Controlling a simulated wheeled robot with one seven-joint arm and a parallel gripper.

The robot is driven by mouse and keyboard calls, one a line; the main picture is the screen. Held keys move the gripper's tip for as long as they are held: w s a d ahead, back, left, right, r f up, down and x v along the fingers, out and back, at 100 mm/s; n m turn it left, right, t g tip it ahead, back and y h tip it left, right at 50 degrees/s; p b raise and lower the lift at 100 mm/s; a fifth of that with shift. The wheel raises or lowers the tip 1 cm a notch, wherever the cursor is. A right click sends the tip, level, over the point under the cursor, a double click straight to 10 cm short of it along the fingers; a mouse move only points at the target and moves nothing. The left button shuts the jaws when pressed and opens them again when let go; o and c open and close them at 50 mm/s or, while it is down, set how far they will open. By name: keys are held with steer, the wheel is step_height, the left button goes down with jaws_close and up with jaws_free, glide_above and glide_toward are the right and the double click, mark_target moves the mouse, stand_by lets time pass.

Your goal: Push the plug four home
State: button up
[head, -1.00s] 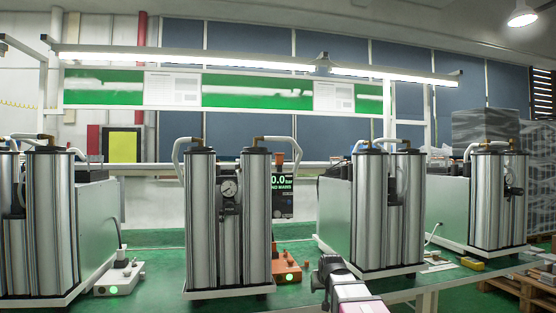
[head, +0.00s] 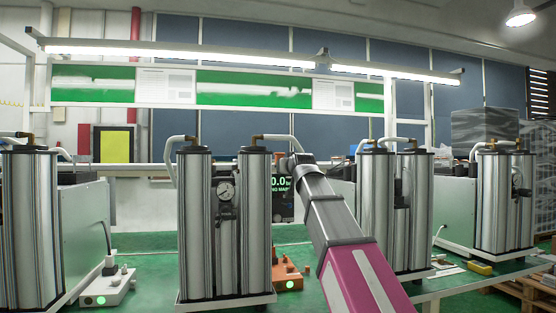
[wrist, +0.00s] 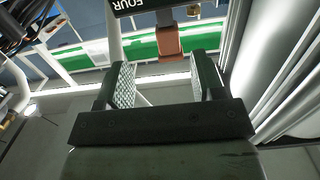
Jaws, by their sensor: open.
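In the wrist view my gripper (wrist: 162,66) is open, its two ribbed pads apart with nothing between them. Ahead of it, near the top edge, a black plate lettered FOUR (wrist: 150,5) is cut off by the frame. An orange-brown block (wrist: 171,44) shows just below the plate, beyond the fingertips and towards the right pad. I cannot tell whether this block is plug four or how deep it sits. In the head view my arm reaches up beside the middle twin column (head: 226,225), and the fingers are too small to make out there.
A silver column (wrist: 262,55) stands close on the right of my gripper in the wrist view. A dark display (head: 282,200) is partly hidden behind my arm. An orange unit (head: 288,276) with a green light stands at the column's foot. More twin columns (head: 396,210) stand right.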

steer(key=shift+t, duration=0.3)
steer(key=w+a+r, duration=0.1)
steer(key=w, duration=0.2)
steer(key=w+a+r, duration=0.1)
steer(key=w, duration=0.2)
steer(key=w+a+r, duration=0.1)
steer(key=w, duration=0.3)
steer(key=shift+w+a, duration=0.1)
steer(key=shift+a, duration=0.25)
steer(key=c, duration=1.1)
steer(key=shift+f, duration=1.75)
steer(key=o, duration=1.1)
